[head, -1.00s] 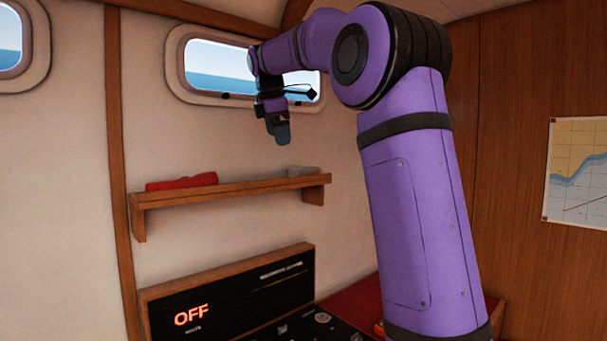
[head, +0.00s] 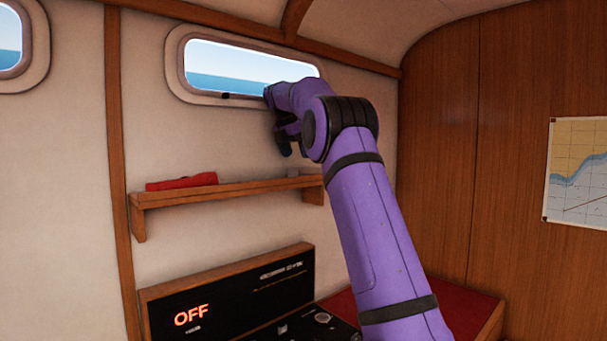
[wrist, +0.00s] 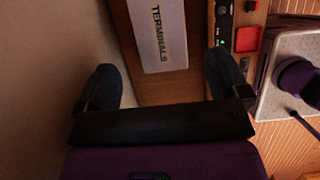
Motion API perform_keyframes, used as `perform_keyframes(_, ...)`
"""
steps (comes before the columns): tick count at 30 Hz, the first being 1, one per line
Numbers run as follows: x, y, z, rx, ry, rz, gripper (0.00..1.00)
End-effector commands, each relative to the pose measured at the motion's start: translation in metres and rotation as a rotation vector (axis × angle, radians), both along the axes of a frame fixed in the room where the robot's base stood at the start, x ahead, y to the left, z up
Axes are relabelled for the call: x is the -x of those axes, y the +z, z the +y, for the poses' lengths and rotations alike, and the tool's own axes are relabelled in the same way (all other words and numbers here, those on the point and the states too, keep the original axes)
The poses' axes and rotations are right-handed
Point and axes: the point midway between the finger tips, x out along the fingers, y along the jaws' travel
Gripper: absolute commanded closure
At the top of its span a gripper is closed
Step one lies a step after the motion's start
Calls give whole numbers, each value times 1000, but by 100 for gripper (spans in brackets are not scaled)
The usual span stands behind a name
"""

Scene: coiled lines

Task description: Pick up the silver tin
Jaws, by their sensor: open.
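The silver tin (head: 293,172) is a small grey shape at the right end of the wooden wall shelf in the head view, partly covered by my arm. In the wrist view, a pale flat rectangle lettered TERMINALS, seemingly the top of the tin (wrist: 160,38), lies beyond the fingers. My gripper (head: 289,146) points down above the shelf's right end, below the window. In the wrist view, my gripper (wrist: 165,75) is open, its two dark fingers wide apart with nothing between the tips. The tin appears apart from both fingers.
A red object (head: 181,181) lies on the shelf's left part; the shelf (head: 235,189) is bare between it and the tin. A black panel reading OFF (head: 230,300) stands below. The cabin wall is close behind the shelf. A chart (head: 577,173) hangs at right.

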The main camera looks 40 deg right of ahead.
Motion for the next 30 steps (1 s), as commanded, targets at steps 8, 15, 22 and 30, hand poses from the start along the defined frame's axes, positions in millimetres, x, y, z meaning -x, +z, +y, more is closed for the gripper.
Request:
perform_keyframes(8,1,-18,-8,-1,-1,1,6)
perform_keyframes(15,2,-47,-25,-1,-2,1,6)
perform_keyframes(22,1,-60,-30,0,-1,-1,6)
perform_keyframes(30,1,-60,-30,0,-1,-1,6)
